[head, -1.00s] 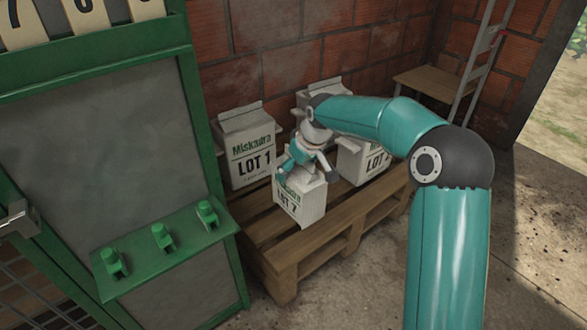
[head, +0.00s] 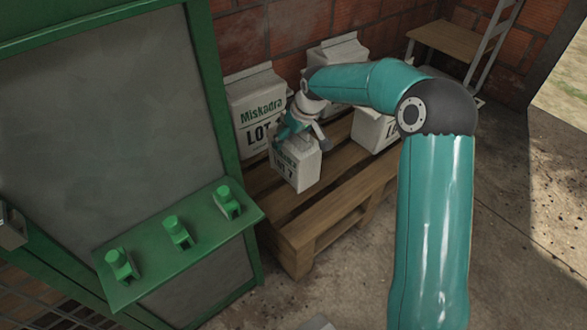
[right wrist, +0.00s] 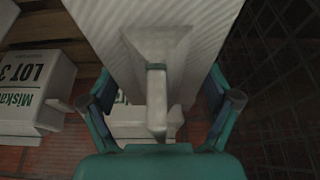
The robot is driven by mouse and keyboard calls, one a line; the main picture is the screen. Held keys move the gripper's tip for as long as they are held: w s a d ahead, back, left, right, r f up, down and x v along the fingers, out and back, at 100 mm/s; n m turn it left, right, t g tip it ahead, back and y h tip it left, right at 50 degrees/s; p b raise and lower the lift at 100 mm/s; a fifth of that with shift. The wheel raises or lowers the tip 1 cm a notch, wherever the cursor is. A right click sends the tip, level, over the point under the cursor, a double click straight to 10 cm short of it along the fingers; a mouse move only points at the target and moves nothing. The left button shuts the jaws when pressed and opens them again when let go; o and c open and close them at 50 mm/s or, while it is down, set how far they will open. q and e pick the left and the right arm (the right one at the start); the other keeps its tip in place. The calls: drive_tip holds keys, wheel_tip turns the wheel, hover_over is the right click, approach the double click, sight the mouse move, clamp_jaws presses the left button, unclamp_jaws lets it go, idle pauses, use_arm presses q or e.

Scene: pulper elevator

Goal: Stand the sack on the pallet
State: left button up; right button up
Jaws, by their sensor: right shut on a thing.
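My right gripper (head: 303,132) is shut on the top of a small white sack (head: 297,165), whose label reads LOT and a digit, likely 7. The sack is roughly upright with a slight lean, over the left part of the wooden pallet (head: 300,235). I cannot tell whether its base touches the planks. In the right wrist view the sack (right wrist: 205,35) fills the upper middle, with a narrow tied neck between my gripper's fingers (right wrist: 160,105).
The LOT 1 sack (head: 256,100) stands close behind on the left. Another sack (head: 338,52) stands at the back, and one (head: 374,130) stands to the right, partly behind my arm. A green frame with a button shelf (head: 180,240) borders the left. Front planks are bare.

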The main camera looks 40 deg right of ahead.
sight(303, 149)
use_arm(q)
wheel_tip(303, 149, down, 5)
drive_tip(key=b, duration=0.4)
drive_tip(key=shift+r, duration=0.1)
use_arm(e)
wheel_tip(303, 149, down, 12)
drive_tip(key=o, duration=1.6)
drive_tip(key=shift+f, duration=0.1)
drive_tip(key=p+v, duration=0.4)
drive_tip(key=v, duration=0.8)
drive_tip(key=shift+s+a, duration=0.1)
use_arm(q)
wheel_tip(303, 149, up, 4)
drive_tip(key=shift+r, duration=0.1)
drive_tip(key=shift+s, duration=0.1)
